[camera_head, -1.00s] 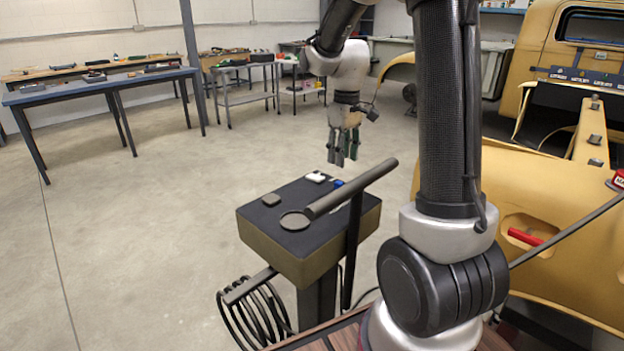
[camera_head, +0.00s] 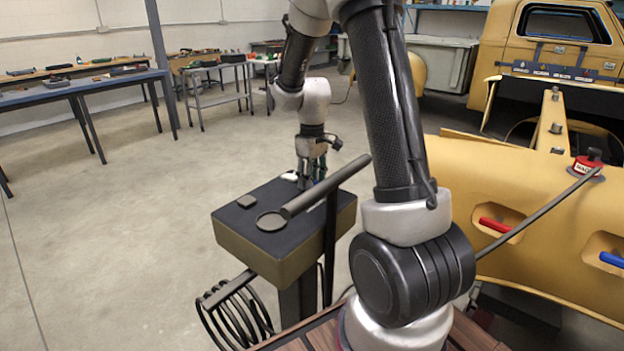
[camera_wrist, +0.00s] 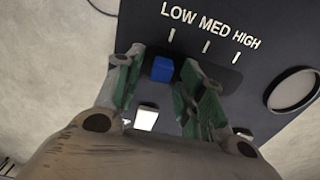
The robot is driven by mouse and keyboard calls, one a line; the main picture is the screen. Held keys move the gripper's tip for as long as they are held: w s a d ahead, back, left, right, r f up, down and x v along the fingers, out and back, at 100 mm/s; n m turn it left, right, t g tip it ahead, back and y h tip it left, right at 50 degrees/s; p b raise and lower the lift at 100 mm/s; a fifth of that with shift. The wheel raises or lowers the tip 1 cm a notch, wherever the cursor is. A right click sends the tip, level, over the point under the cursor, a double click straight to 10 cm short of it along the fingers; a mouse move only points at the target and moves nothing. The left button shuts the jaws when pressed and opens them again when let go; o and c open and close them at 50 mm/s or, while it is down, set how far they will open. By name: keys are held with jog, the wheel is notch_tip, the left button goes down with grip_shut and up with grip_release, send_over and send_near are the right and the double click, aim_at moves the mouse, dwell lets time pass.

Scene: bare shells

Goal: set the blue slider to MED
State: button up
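The blue slider (camera_wrist: 162,68) is a small block at the LOW end of a dark slot in the wrist view, just below the LOW tick. The LOW, MED and HIGH labels (camera_wrist: 213,26) run left to right above the ticks. My gripper (camera_wrist: 160,85) has its green-padded fingers on either side of the slider, with a visible gap; contact at the tips is unclear. In the head view my gripper (camera_head: 312,183) is down at the far side of the console (camera_head: 232,239), and the slider is mostly hidden there.
A dark thick bar (camera_head: 325,188) rises at a slant over the console close to my gripper. A white block (camera_wrist: 146,118) shows between my fingers in the wrist view.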

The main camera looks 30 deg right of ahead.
grip_shut()
jog(key=a, duration=0.2)
jog(key=s+a, duration=0.1)
jog(key=shift+s+a, duration=0.2)
jog(key=shift+a, duration=0.2)
jog(key=shift+o, duration=0.6)
grip_release()
jog(key=shift+r, duration=0.1)
notch_tip(320, 180, up, 12)
